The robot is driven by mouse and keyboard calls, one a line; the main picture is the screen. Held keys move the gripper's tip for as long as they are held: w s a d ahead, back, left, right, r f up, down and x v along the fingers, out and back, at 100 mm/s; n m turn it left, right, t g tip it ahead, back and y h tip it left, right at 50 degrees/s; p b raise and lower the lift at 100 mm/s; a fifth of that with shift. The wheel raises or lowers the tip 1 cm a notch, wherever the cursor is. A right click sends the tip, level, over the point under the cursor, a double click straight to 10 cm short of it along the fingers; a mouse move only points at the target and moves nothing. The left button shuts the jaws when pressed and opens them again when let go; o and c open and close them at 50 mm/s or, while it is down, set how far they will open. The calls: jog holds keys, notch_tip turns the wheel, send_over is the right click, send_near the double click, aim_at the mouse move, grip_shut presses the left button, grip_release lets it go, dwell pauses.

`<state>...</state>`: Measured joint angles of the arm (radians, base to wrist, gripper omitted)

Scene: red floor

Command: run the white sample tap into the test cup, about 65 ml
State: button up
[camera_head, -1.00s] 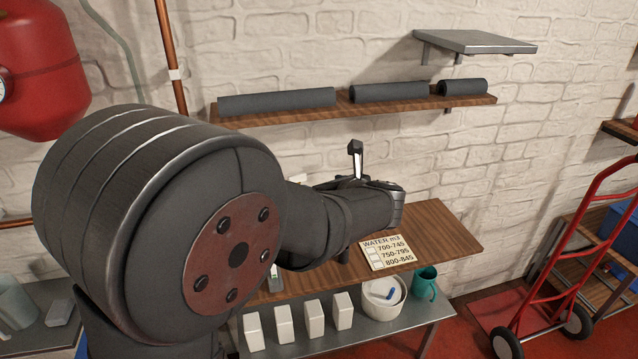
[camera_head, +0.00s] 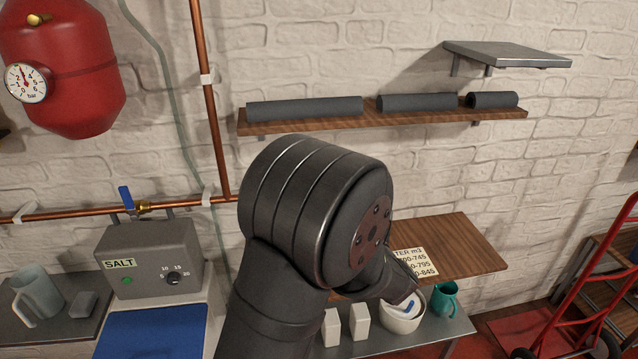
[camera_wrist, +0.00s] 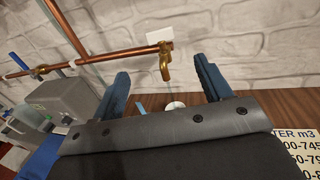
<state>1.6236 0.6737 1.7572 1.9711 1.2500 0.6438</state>
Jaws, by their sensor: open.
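In the wrist view a brass tap (camera_wrist: 165,64) hangs from the copper pipe in front of the brick wall, with a white tag (camera_wrist: 160,35) just above it. A small white round thing (camera_wrist: 175,105) shows low below the tap, partly hidden by my gripper's body; I cannot tell whether it is the test cup. My gripper (camera_wrist: 164,84) is open, its two blue fingers apart, with the tap seen between them and nothing held. In the head view my arm hides the gripper and the tap.
A white tub (camera_head: 402,318) with a blue item and a teal mug (camera_head: 444,298) stand on the metal lower shelf with white blocks. A WATER sign (camera_head: 414,263) lies on the wooden bench (camera_head: 455,245). At left are the SALT box (camera_head: 150,255) and a clear jug (camera_head: 38,292).

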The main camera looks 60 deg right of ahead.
jog(key=x, duration=1.7)
jog(key=shift+a, duration=0.1)
jog(key=c, duration=1)
